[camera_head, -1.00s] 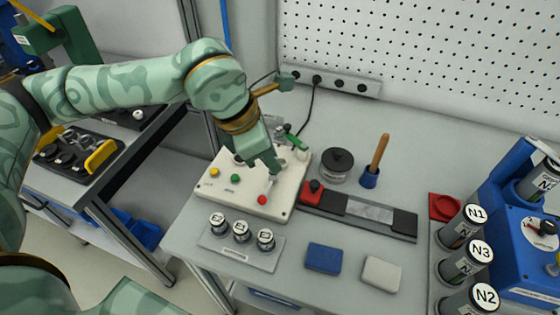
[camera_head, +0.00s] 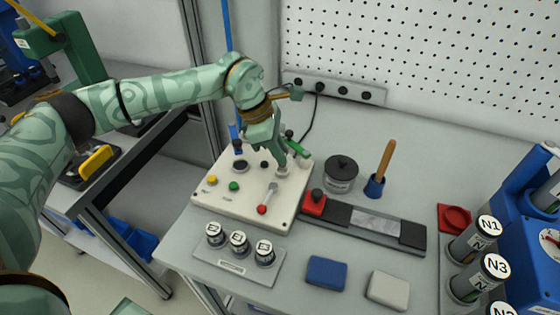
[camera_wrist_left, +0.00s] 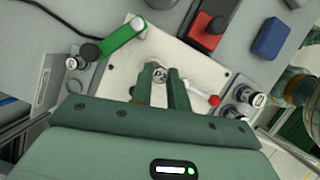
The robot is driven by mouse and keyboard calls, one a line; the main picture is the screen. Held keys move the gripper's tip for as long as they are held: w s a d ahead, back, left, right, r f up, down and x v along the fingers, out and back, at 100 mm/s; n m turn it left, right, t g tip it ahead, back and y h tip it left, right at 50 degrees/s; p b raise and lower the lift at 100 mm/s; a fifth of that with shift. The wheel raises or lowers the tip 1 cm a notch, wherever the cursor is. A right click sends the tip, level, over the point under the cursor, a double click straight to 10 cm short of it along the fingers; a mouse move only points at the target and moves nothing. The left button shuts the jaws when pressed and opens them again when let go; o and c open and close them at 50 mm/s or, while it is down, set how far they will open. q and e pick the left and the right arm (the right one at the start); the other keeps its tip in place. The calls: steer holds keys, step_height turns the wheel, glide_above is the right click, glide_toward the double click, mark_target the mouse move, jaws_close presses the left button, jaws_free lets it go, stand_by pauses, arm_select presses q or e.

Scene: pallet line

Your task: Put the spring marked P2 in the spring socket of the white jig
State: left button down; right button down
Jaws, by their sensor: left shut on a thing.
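The white jig (camera_head: 235,205) lies on the table, with yellow and green buttons, a red-tipped lever and a green-handled clamp on its top. My left gripper (camera_head: 283,164) points down over its right half, between the lever and the clamp. It is shut on a small round-capped piece, probably the spring (camera_wrist_left: 160,73), which shows between the two fingertips in the left wrist view. Its mark is too small to read. It is at or just above the jig's top; I cannot tell whether it sits in a socket. My right gripper is not in view.
A grey plate (camera_head: 232,268) with several capped cylinders stands in front of the jig. A red block (camera_head: 315,203), blue pad (camera_head: 326,272), round black-lidded pot (camera_head: 341,173) and wooden-handled tool (camera_head: 386,157) stand right of it. The green clamp handle (camera_wrist_left: 122,38) is close to my fingers.

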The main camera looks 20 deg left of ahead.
arm_select(q)
steer(key=shift+w+a+f, duration=0.1)
steer(key=shift+w+f, duration=0.1)
steer(key=shift+f, duration=0.15)
step_height(320, 180, down, 3)
steer(key=shift+w+f+b, duration=0.15)
steer(key=shift+f+b, duration=0.05)
steer(key=shift+b, duration=0.4)
steer(key=shift+r, duration=0.1)
steer(key=shift+s+a+f, duration=0.1)
steer(key=shift+s+f, duration=0.2)
steer(key=shift+f, duration=0.4)
steer(key=c, duration=1.4)
jaws_free()
steer(key=shift+f, duration=0.1)
steer(key=shift+c, duration=0.2)
steer(key=shift+o, duration=0.5)
steer(key=p+v, duration=0.2)
steer(key=v, duration=1.1)
steer(key=shift+w+d+r+p, duration=0.2)
steer(key=shift+w+r+p, duration=0.05)
steer(key=shift+r+p, duration=0.1)
